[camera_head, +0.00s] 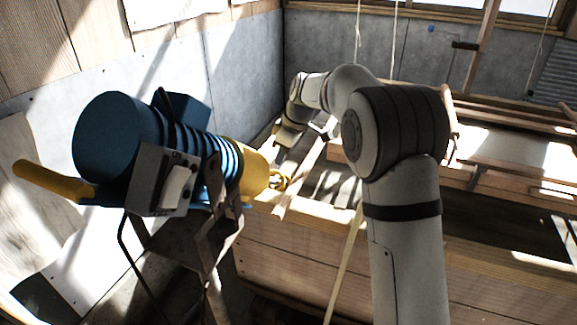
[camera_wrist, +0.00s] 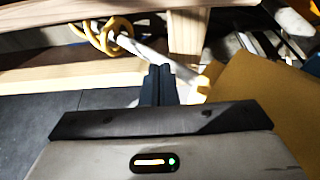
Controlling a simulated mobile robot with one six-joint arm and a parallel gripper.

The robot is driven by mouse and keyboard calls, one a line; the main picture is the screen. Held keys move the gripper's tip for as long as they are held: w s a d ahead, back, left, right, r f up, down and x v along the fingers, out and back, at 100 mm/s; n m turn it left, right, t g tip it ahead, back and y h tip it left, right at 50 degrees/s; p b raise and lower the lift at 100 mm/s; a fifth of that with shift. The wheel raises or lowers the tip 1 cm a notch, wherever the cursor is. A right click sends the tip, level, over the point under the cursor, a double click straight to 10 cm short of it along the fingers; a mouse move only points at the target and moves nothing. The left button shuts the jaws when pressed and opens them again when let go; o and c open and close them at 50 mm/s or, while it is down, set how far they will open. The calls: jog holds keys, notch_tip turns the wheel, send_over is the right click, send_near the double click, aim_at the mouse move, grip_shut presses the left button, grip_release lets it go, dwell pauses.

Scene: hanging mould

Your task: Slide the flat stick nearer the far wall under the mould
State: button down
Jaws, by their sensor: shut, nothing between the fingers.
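My gripper (camera_wrist: 160,72) is shut and empty in the wrist view, its dark fingers together just below a pale wooden bar. In the head view the arm reaches over the wooden vat, and its wrist end (camera_head: 291,128) is near the vat's left side; the fingertips cannot be made out there. A flat wooden stick (camera_head: 300,180) slants across the vat's near left edge. The mould cannot be told apart with certainty; my arm covers much of the vat's inside.
A blue and yellow machine (camera_head: 150,145) stands on a thin-legged stand at left, close to the vat (camera_head: 300,255). Cords (camera_head: 394,40) hang near the grey far wall (camera_head: 320,45). Wooden frames (camera_head: 510,150) fill the right.

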notch_tip(320, 180, down, 8)
jog(key=d, duration=0.1)
jog(key=shift+s+d+f, duration=0.15)
jog(key=shift+d+f, duration=0.1)
dwell(0.4)
